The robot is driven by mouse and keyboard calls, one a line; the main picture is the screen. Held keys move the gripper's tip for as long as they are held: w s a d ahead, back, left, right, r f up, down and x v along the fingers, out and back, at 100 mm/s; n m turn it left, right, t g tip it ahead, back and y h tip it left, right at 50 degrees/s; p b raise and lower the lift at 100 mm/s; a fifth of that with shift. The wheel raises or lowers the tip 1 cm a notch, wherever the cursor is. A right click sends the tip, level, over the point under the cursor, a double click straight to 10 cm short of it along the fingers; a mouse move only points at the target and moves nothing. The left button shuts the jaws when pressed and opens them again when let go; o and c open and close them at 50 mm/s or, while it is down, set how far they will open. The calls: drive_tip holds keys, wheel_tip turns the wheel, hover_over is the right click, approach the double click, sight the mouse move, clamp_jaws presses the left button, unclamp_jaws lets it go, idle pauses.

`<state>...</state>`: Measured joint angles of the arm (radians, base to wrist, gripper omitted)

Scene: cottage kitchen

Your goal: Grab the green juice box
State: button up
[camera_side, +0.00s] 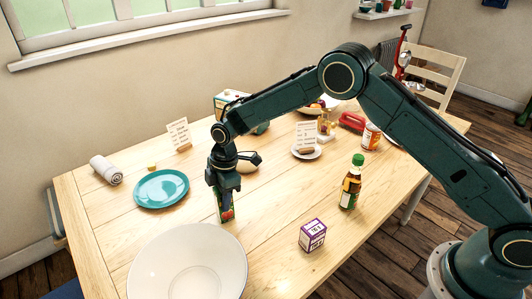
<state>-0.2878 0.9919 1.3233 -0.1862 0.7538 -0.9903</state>
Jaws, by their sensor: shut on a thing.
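The green juice box (227,213) stands upright on the wooden table, or just above it; I cannot tell which. It shows a green side and a red picture near its lower part. My gripper (224,190) points down over it and is shut on its upper part. The jaws hide the top of the box.
A large white bowl (188,270) is close in front of the box. A teal plate (161,188) lies to the left. A purple-and-white box (312,235) and a green-capped bottle (351,183) stand to the right. Bare table lies between the bowl and the purple box.

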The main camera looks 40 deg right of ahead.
wheel_tip(320, 180, up, 20)
idle(0.7)
drive_tip(key=shift+a, duration=0.1)
idle(0.4)
